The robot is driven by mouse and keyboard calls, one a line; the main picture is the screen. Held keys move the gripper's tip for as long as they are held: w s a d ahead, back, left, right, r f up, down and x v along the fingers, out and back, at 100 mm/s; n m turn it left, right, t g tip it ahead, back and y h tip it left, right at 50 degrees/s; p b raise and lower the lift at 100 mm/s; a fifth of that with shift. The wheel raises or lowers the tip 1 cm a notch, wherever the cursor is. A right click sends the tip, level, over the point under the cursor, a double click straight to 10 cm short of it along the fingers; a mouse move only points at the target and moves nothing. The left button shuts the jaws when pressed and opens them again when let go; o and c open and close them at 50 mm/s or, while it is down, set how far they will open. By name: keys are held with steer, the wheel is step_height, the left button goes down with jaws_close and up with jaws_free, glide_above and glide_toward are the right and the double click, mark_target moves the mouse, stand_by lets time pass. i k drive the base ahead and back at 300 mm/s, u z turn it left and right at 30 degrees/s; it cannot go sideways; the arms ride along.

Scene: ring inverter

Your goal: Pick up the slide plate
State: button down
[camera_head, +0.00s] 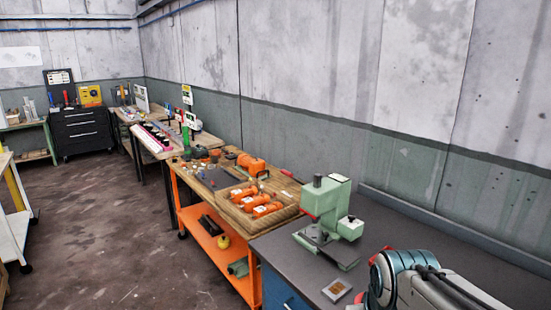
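A small square metal plate (336,290) with a brownish centre lies flat on the dark bench top, near its front edge. It may be the slide plate, but it is too small in view to be sure. A pale green press-like machine (326,215) stands on the same bench behind it, with a flat metal base. My arm (412,285) comes in at the lower right, close to the right of the small plate. My gripper cannot be made out; the arm's end is cut off or hidden. Nothing is seen touching the plate.
The dark bench top (400,235) is clear between the machine and the wall. A wooden-topped orange cart (215,240) beside it carries several orange tools (262,210). Further benches and a black drawer cabinet (80,130) stand behind. The floor at left is open.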

mark_target(337, 289)
steer(key=u, duration=1.15)
steer(key=i, duration=2.1)
steer(key=z, duration=2.95)
